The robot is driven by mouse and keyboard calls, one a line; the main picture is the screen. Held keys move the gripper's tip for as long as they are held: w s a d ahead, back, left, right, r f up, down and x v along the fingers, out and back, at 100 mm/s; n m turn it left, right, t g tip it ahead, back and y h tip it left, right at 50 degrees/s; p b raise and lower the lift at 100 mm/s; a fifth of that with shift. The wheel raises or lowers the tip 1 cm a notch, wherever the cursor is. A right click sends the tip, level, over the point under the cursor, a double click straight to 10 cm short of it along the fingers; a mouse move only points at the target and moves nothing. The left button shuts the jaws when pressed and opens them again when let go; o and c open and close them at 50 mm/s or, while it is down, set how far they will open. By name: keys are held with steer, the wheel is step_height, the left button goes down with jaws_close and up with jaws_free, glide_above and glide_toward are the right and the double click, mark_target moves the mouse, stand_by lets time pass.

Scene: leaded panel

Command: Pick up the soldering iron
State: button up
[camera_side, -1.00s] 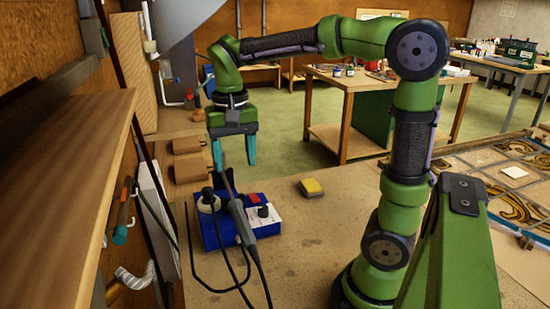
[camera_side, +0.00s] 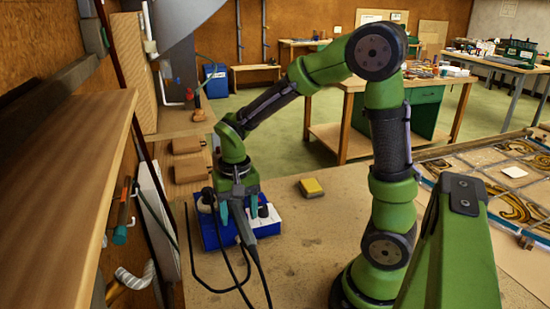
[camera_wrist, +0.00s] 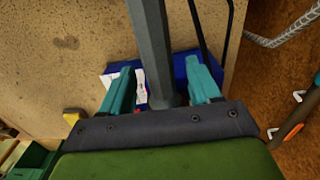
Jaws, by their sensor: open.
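The soldering iron (camera_side: 245,231) has a grey handle and a dark cord. It leans in its blue station (camera_side: 210,236) at the near end of the bench. My gripper (camera_side: 238,215) is low over the station, pointing down, with teal fingers on either side of the iron. In the wrist view the grey iron handle (camera_wrist: 152,50) runs between the two open fingers (camera_wrist: 160,88), with a gap to each finger. The iron's tip is hidden behind my gripper. The blue station also shows beneath the fingers in the wrist view (camera_wrist: 182,66).
A yellow sponge-like block (camera_side: 311,187) lies on the bench right of the station. Brown blocks (camera_side: 188,168) lie behind it. Black cords (camera_side: 196,265) loop over the bench's left edge. A leaded glass panel (camera_side: 490,190) lies at right.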

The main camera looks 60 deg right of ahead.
steer(key=shift+f, duration=0.1)
steer(key=shift+c, duration=0.3)
jaws_close()
